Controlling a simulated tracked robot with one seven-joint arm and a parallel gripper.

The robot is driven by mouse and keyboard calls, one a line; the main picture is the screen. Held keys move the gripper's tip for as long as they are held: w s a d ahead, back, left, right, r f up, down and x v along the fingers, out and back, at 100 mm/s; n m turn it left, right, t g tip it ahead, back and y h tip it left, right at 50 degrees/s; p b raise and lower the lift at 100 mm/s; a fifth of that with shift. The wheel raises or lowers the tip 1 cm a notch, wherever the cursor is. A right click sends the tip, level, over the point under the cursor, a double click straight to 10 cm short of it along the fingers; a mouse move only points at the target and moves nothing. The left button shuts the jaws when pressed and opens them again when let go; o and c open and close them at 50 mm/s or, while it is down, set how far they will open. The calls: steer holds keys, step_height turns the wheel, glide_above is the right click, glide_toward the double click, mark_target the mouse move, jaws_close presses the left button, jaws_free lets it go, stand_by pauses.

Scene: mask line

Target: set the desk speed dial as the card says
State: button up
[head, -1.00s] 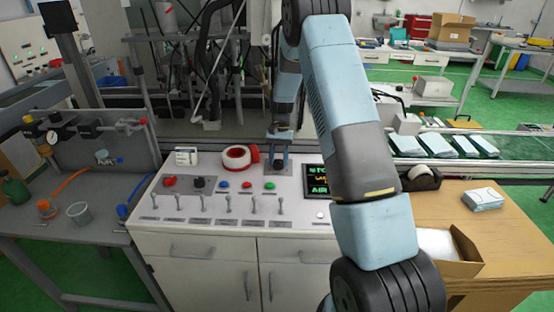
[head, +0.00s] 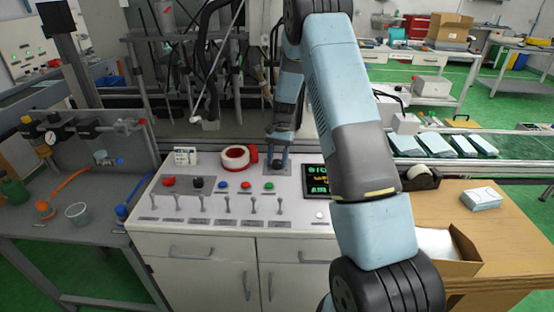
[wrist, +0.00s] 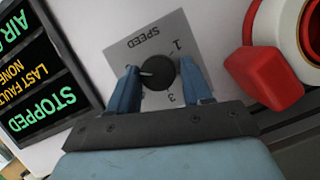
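The speed dial (wrist: 158,74) is a round black knob on a grey plate marked SPEED (wrist: 146,42). Its pale mark points left in the wrist view, toward one finger. The numerals 1 and 3 show; the right finger covers the plate between them. My gripper (wrist: 160,80) is open, its two blue fingers on either side of the knob with narrow gaps. In the head view my gripper (head: 278,160) points down at the back of the white desk (head: 215,220). A small white card (head: 185,156) stands at the desk's back left; its writing is too small to read.
A red-and-white tape roll (head: 236,157) lies left of my gripper. A dark display (head: 317,179) is close on the right; it reads STOPPED in the wrist view (wrist: 44,110). Coloured buttons (head: 246,186) and several toggle switches (head: 228,203) stand in front.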

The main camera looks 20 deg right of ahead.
steer(key=o, duration=0.3)
steer(key=shift+d, duration=0.1)
steer(key=v, duration=1.3)
steer(key=shift+w+r, duration=0.2)
steer(key=shift+r, duration=0.05)
steer(key=shift+d, duration=0.1)
